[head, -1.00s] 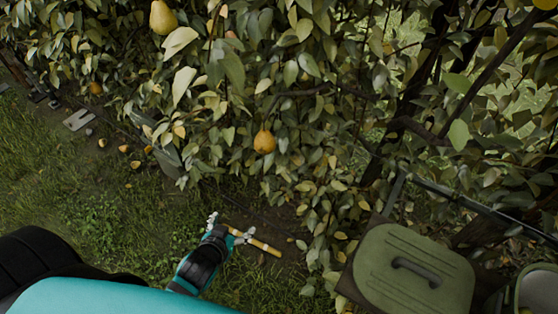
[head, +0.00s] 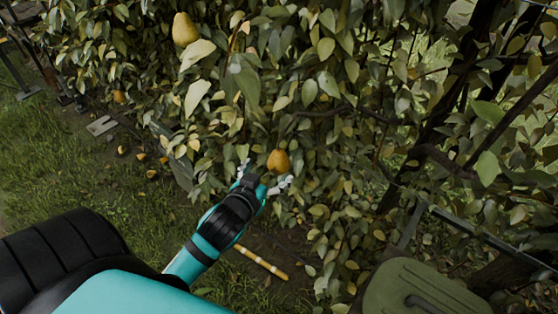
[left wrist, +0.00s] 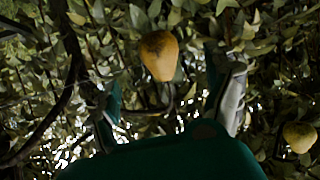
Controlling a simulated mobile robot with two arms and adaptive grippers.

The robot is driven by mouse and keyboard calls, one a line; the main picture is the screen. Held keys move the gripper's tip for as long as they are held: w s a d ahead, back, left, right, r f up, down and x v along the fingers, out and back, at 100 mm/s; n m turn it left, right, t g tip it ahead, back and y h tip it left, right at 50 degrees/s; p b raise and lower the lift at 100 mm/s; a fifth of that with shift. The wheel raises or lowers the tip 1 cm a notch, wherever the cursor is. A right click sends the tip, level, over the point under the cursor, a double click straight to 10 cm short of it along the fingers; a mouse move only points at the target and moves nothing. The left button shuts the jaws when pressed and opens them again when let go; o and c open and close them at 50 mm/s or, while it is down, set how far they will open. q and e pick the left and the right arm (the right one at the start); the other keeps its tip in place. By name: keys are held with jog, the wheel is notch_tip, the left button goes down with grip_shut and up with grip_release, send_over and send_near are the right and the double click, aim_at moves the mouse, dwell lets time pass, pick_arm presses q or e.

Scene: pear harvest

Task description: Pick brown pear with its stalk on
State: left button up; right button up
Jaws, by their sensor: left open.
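A yellow-brown pear (head: 279,161) hangs low in the leafy hedge, near the middle of the head view. In the left wrist view the pear (left wrist: 160,55) shows a dark brownish patch on its upper part; its stalk cannot be made out. In the left wrist view the fingers (left wrist: 171,98) stand apart on either side below the pear. I cannot tell whether they touch it. My right gripper is not in view.
Another pear (head: 185,29) hangs at the upper left, and one (left wrist: 300,136) shows at the wrist view's lower right. Dense leaves and dark branches surround the pear. A yellow stick (head: 262,263) lies on the ground; a green lidded box (head: 440,275) stands at lower right.

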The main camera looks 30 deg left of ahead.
aim_at(276, 166)
pick_arm(q)
jog(key=p+x, duration=0.1)
jog(key=x, duration=0.8)
jog(key=shift+w+a, duration=0.1)
jog(key=shift+w, duration=0.1)
jog(key=c, duration=1.3)
jog(key=shift+s+d+r+g+p, duration=0.1)
jog(key=shift+s+d+g+p, duration=0.3)
jog(key=shift+p, duration=2.1)
jog(key=shift+c, duration=0.2)
jog(key=shift+a+h, duration=0.1)
jog(key=shift+h, duration=0.2)
